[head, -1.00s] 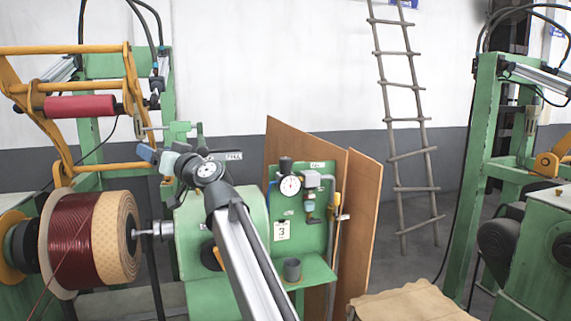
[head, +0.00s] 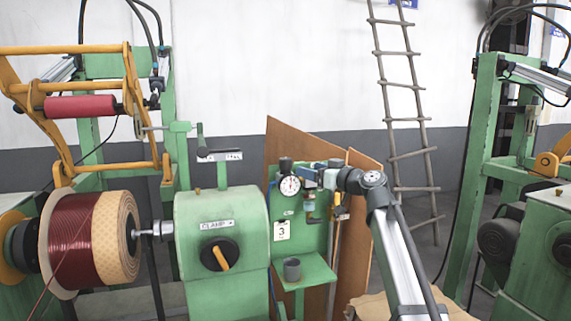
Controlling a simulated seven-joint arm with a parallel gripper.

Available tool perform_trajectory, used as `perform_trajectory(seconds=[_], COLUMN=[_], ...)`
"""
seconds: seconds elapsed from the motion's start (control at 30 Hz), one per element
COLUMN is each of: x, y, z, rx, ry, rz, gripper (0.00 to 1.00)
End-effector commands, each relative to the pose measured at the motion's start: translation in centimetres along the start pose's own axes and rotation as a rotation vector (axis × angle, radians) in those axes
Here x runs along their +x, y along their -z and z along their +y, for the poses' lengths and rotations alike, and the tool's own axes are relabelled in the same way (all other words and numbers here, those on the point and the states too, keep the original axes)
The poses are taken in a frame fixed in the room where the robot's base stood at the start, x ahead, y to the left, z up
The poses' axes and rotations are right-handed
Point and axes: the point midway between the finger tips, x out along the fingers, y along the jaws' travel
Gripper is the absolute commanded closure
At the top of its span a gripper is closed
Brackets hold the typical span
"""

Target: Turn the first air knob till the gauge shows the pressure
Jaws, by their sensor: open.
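A green air panel (head: 284,257) stands at mid-picture in the head view. A round white-faced pressure gauge (head: 290,185) sits on it, with a dark knob (head: 286,163) directly above. The gauge's reading is too small to make out. My gripper (head: 308,176) is in front of the panel's upper right, just right of the gauge, with its jaws open. It partly hides the grey fitting on that side. I cannot tell whether the jaws touch anything there. The dark knob above the gauge is clear of the jaws.
A card marked 3 (head: 282,231) hangs under the gauge. Left are a green housing with a black knob (head: 220,254) and a red wire coil (head: 75,240). Brown boards (head: 292,137) stand behind the panel.

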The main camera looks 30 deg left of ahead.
Motion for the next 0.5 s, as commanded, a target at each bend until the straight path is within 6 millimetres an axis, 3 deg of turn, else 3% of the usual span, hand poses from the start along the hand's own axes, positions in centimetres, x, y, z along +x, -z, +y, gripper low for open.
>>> perform_trajectory(seconds=[0.17, 0.5], x=[-0.2, 4.9], y=[-0.2, -0.1], z=[0.9, 1.0], rx=[-0.006, -0.006], ry=[-0.006, -0.005], rz=[-0.004, -0.004], gripper=[0.3, 0.3])
